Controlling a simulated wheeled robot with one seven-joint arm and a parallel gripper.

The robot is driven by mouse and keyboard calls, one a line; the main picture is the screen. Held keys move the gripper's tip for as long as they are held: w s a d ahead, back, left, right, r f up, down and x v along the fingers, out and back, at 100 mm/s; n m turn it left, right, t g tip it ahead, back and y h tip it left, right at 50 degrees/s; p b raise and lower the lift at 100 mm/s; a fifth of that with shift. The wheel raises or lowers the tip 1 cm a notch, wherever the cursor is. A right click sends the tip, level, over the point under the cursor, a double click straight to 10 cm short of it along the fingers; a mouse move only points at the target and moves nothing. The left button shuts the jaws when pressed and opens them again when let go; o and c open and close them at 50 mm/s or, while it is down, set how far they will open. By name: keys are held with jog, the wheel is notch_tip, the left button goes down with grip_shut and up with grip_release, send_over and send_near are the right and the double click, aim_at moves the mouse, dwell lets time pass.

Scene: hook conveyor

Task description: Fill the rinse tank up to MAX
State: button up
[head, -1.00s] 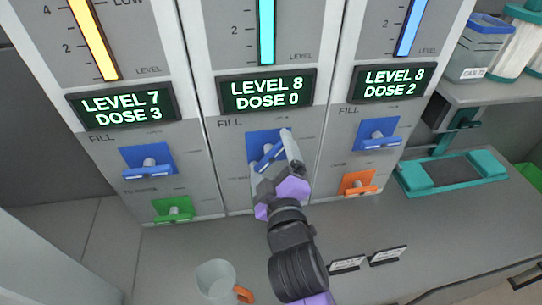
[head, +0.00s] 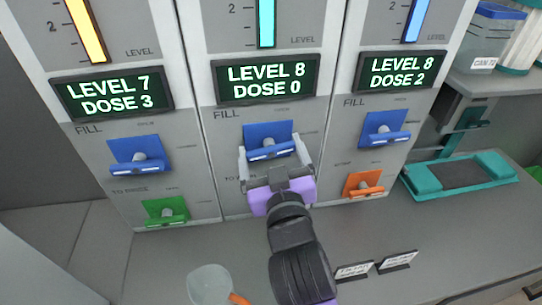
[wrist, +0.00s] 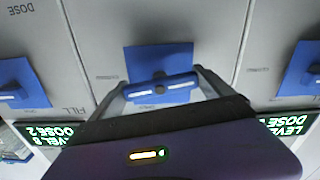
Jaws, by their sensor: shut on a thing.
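The middle panel has a blue FILL lever (head: 268,150), and its dark display (head: 265,80) reads LEVEL 8 DOSE 0. A cyan level bar (head: 267,24) stands above it; its top is out of view. My gripper (head: 270,155) is shut on the lever's wide blue bar, one finger at each end. The wrist view shows the lever (wrist: 162,88) between the fingers, with its blue backing plate behind. The gripper body hides the lower part of the middle panel, so I cannot see any lever there. I cannot see which panel is named as the rinse tank.
The left panel reads LEVEL 7 DOSE 3, with blue (head: 140,155) and green (head: 166,212) levers. The right panel reads LEVEL 8 DOSE 2, with blue (head: 384,130) and orange (head: 363,184) levers. A cup (head: 210,285) and a teal-ended tray (head: 418,180) sit on the counter.

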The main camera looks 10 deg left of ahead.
jog(key=shift+f+m, duration=0.1)
jog(key=shift+m, duration=0.5)
jog(key=shift+b, duration=0.3)
jog(key=o, duration=1.1)
jog(key=shift+s, duration=0.1)
jog(key=b+v, duration=0.1)
jog(key=v, duration=0.6)
jog(key=shift+s, duration=0.35)
jog(key=shift+d, duration=0.1)
